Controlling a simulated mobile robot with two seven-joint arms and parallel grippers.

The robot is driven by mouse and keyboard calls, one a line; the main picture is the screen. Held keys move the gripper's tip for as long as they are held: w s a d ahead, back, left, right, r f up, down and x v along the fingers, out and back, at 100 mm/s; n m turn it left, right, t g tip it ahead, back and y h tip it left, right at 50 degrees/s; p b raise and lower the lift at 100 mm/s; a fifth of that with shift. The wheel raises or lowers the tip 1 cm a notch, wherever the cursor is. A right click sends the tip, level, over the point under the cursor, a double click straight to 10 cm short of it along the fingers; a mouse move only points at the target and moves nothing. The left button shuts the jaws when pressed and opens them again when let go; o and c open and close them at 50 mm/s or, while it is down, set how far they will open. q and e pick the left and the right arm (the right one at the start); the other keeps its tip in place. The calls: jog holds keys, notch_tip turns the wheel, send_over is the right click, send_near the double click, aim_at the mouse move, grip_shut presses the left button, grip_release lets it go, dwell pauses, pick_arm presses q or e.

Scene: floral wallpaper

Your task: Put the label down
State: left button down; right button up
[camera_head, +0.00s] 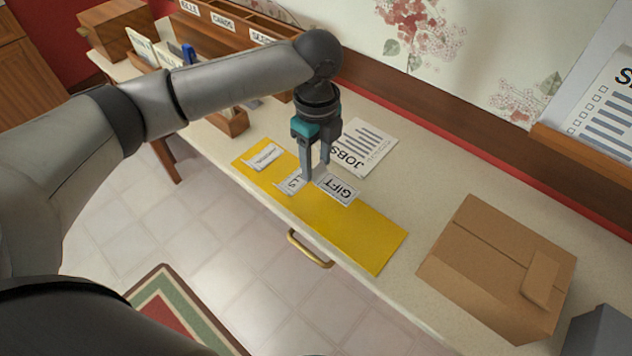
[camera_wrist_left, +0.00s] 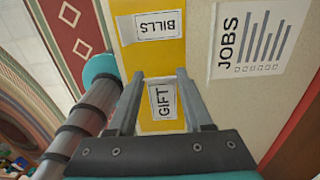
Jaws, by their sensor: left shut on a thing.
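My left gripper (camera_head: 316,172) points down over the yellow mat (camera_head: 374,245) on the counter. It is shut on the white GIFT label (camera_head: 338,189), which shows between the two fingers in the left wrist view (camera_wrist_left: 162,102). The label is low over the mat; I cannot tell if it touches it. A BILLS label (camera_wrist_left: 158,25) lies on the mat beside it, partly hidden by a finger in the head view. Another white label (camera_head: 263,157), too small to read, lies at the mat's far left end. My right gripper is not in view.
A JOBS sheet (camera_head: 362,147) lies just behind the mat. A closed cardboard box (camera_head: 495,265) stands to the right. A wooden sorter (camera_head: 222,37) with labelled slots stands at the back left. The mat's right part is bare. A drawer handle (camera_head: 308,250) sticks out in front.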

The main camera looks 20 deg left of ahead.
aim_at(316, 192)
pick_arm(q)
notch_tip(316, 192, down, 6)
jog(key=shift+r+b, duration=0.2)
jog(key=shift+b, duration=0.65)
jog(key=shift+f, duration=0.25)
jog(key=c, duration=0.7)
grip_release()
jog(key=o, duration=0.4)
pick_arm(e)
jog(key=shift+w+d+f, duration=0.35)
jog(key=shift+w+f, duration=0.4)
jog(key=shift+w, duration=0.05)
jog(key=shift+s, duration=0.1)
